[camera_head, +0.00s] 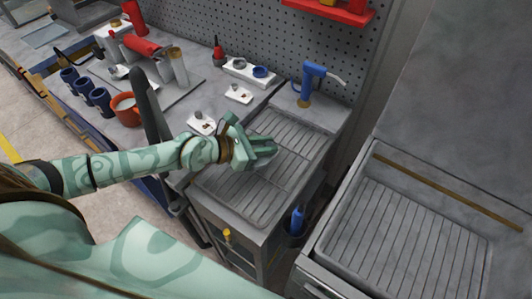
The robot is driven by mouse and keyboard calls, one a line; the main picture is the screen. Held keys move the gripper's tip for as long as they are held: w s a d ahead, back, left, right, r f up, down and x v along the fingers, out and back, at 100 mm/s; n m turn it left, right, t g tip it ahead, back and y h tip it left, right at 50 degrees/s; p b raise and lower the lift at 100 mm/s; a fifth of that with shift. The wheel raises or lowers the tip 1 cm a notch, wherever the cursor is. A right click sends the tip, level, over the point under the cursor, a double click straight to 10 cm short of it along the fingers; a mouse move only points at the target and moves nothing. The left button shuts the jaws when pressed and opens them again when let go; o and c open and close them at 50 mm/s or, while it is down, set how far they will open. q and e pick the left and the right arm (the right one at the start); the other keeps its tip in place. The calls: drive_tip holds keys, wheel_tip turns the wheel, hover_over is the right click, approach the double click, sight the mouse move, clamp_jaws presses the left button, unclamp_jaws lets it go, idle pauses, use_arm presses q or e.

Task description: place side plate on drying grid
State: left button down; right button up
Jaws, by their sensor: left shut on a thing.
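My left gripper (255,150) reaches in from the left and is shut over a grooved grey grid (290,190) with a blue spray tap at its back. A thin grey edge shows under the fingers. It may be the side plate, but it is mostly hidden and blends with the grid, so I cannot tell whether it touches the grid. A second grooved grey grid (400,245) lies in a tray at the lower right and is empty. I cannot tell which one is the drying grid. My right gripper is not in view.
The blue tap (310,82) stands behind the near grid. A long dark piece (152,110) rises behind my left forearm. The bench at left holds blue cups (100,98), a red cup (125,108) and a red tool (140,46). A pegboard wall stands behind.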

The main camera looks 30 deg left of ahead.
use_arm(q)
wheel_tip(320, 180, down, 2)
drive_tip(key=shift+f+b, duration=0.15)
drive_tip(key=shift+b, duration=0.15)
drive_tip(key=c, duration=1.3)
unclamp_jaws()
drive_tip(key=shift+r, duration=0.2)
drive_tip(key=v, duration=1.2)
drive_tip(key=shift+p, duration=0.4)
